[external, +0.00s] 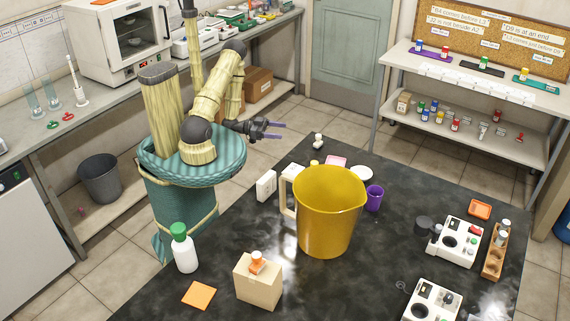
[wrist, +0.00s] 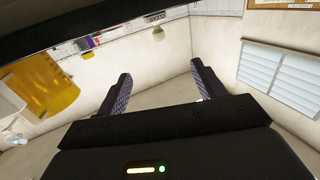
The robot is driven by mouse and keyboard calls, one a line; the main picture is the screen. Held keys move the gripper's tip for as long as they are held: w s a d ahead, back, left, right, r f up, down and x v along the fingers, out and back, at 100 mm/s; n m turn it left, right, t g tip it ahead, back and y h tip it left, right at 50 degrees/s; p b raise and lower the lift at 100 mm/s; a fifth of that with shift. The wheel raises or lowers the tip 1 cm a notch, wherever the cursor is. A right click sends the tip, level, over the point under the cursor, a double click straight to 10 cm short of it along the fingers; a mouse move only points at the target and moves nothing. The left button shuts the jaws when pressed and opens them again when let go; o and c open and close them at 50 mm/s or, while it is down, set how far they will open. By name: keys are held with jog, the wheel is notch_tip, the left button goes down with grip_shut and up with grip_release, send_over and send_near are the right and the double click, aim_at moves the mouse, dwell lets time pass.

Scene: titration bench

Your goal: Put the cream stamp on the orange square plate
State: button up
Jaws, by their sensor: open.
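A flat orange square plate (external: 198,295) lies on the black table at its near left, in the external view. A small whitish knobbed object (external: 318,141) stands at the table's far edge; it looks like the cream stamp, but it is too small to be sure. My gripper (external: 277,130) is raised beyond the far left table edge, to the left of that object. Its fingers are apart and empty.
A big yellow jug (external: 330,210) stands mid-table and hides what is behind it. A cream box (external: 258,282) bearing an orange-and-white item, a green-capped bottle (external: 184,250), a purple cup (external: 374,198) and white devices (external: 457,240) stand around.

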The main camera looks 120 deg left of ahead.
jog(key=a+f+n+g+h+p, duration=0.1)
jog(key=a+f+n+g+p, duration=0.1)
jog(key=a+f+g, duration=0.35)
jog(key=a+f+n+g+p, duration=0.1)
jog(key=a+f+n+g, duration=0.1)
jog(key=a+n+g, duration=0.45)
notch_tip(320, 180, up, 23)
jog(key=n+g+h+p, duration=0.5)
jog(key=n+h+p, duration=0.1)
jog(key=n, duration=1.5)
send_over(319, 135)
jog(key=shift+w+a+f+b, duration=0.2)
jog(key=shift+w+a+b, duration=0.05)
jog(key=shift+a+b, duration=0.1)
jog(key=f, duration=0.4)
jog(key=f+p, duration=0.1)
jog(key=f, duration=0.3)
jog(key=f+p, duration=0.1)
jog(key=f, duration=0.3)
jog(key=shift+s+d+f, duration=0.15)
jog(key=shift+d, duration=0.15)
